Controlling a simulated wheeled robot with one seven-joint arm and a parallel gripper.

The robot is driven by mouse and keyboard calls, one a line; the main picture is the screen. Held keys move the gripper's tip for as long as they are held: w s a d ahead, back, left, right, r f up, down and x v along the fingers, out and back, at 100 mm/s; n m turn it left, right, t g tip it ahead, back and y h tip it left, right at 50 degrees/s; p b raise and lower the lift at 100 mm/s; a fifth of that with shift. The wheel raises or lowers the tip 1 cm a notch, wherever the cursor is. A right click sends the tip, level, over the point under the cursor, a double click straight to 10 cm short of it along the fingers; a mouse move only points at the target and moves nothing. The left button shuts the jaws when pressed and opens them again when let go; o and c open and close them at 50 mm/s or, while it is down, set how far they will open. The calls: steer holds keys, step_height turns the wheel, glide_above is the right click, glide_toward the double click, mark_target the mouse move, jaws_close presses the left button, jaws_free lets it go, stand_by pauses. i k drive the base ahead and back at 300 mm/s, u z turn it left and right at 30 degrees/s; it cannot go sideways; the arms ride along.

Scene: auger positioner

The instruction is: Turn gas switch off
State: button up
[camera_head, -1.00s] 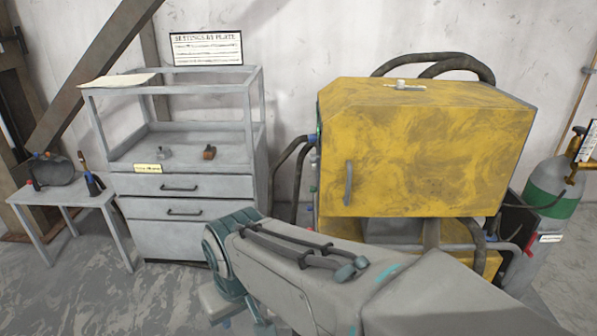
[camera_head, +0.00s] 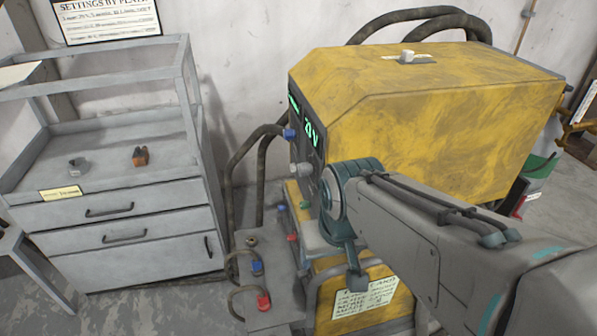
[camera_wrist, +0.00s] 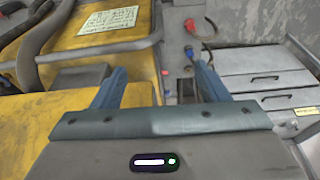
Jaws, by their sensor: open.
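The yellow machine (camera_head: 430,115) fills the right of the head view. A small white toggle-like part (camera_head: 407,56) sits on a plate on its top. Its front panel (camera_head: 305,125) shows a lit green display, a blue knob (camera_head: 289,134) and a pale knob (camera_head: 300,170). No part is readable as the gas switch, so I cannot tell which it is. My gripper (camera_wrist: 159,68) is open and empty in the wrist view, its two blue fingers apart. Beyond them are a yellow surface with a paper label (camera_wrist: 107,20) and a grey panel. My arm hides part of the machine's front.
A grey drawer cabinet (camera_head: 120,215) with an open shelf stands at the left. Thick dark hoses (camera_head: 238,165) run between it and the machine. A low grey unit (camera_head: 265,285) with red and blue connectors stands in front.

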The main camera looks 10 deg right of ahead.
mark_target(304, 204)
steer(key=u, duration=0.05)
steer(key=k, duration=1.25)
steer(key=u, duration=0.75)
steer(key=i, duration=1.45)
steer(key=z, duration=0.35)
